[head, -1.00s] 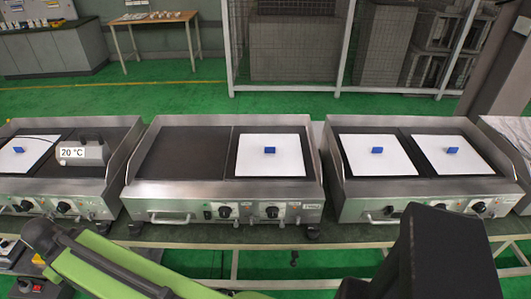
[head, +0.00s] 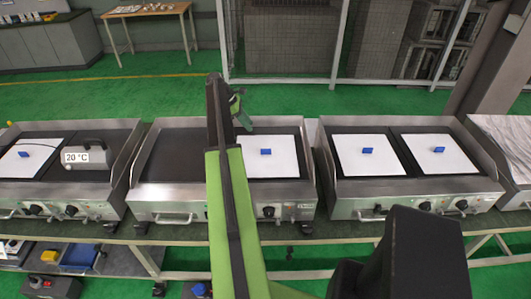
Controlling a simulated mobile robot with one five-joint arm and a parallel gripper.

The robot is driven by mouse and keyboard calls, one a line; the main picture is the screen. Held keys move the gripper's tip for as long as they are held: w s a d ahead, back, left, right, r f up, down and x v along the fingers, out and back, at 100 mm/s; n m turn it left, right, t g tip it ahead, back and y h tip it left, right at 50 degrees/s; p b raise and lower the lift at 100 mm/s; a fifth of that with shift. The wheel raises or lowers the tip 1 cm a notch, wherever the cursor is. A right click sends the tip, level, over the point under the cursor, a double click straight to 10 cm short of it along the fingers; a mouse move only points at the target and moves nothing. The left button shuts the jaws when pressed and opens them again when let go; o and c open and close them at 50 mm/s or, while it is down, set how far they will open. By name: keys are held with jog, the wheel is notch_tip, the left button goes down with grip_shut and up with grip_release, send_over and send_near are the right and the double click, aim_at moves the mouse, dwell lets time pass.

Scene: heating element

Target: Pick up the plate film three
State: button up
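Several white plate films with small blue blocks on top lie on the griddles, and I see no label that tells which is film three. One plate film (head: 274,168) is on the right half of the middle griddle. Two more, a left one (head: 365,170) and a right one (head: 440,168), lie side by side on the right griddle. Another plate film (head: 25,166) is on the left griddle. My gripper (head: 242,110) shows small and partly behind my arm, above the back of the middle griddle. Its fingers are not clear.
A grey device reading 20 °C (head: 90,157) stands on the left griddle. The left half of the middle griddle (head: 175,158) is bare. Raised steel side walls (head: 325,165) edge the griddles. A foil-like sheet (head: 506,140) lies at the far right.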

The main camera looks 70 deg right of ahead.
jog(key=b, duration=1)
send_near(266, 152)
jog(key=shift+s+d+f, duration=0.35)
jog(key=shift+f, duration=0.2)
jog(key=shift+s+d+f, duration=0.3)
jog(key=shift+s+f, duration=0.1)
jog(key=shift+f, duration=0.15)
jog(key=shift+s+d+f+b, duration=0.15)
jog(key=shift+s+f+b, duration=0.15)
jog(key=shift+b, duration=0.15)
jog(key=shift+r, duration=0.1)
jog(key=b+x, duration=0.4)
jog(key=x, duration=0.1)
jog(key=shift+w+a, duration=0.25)
jog(key=shift+s+d+f+b, duration=0.1)
jog(key=shift+s+f+b, duration=0.05)
jog(key=shift+f+b, duration=0.15)
jog(key=shift+r, duration=0.2)
grip_shut()
